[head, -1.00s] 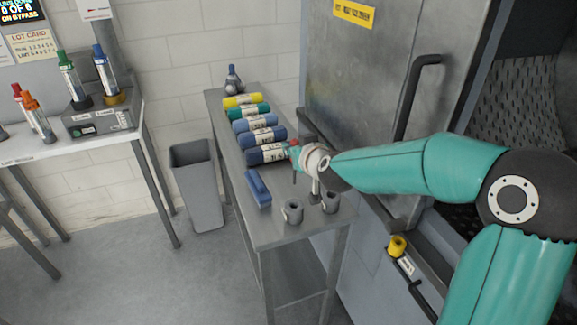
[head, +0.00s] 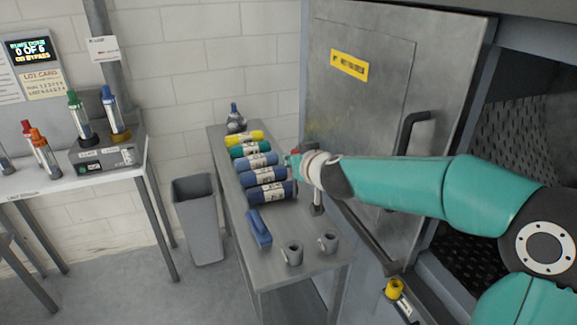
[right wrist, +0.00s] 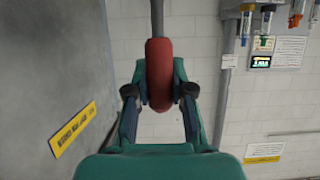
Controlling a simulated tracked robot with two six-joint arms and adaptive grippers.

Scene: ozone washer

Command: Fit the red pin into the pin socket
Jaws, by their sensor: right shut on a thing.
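My right gripper (head: 292,165) is raised beside the row of rolled towels, in front of the washer door. In the right wrist view my right gripper (right wrist: 159,90) is shut on the red pin (right wrist: 159,75), with a finger on each side of its rounded red grip. The pin's grey shaft runs toward the top of that view, and its tip is out of frame. In the head view only a small red part of the pin (head: 295,152) shows. I cannot identify the pin socket for sure. My left gripper is not in view.
A yellow round fitting (head: 394,288) sits low on the washer front, below the closed grey door (head: 365,100) with its dark handle (head: 405,135). The narrow table holds several rolled towels (head: 268,174), a blue brush-like item (head: 258,228) and two grey cups (head: 292,253).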

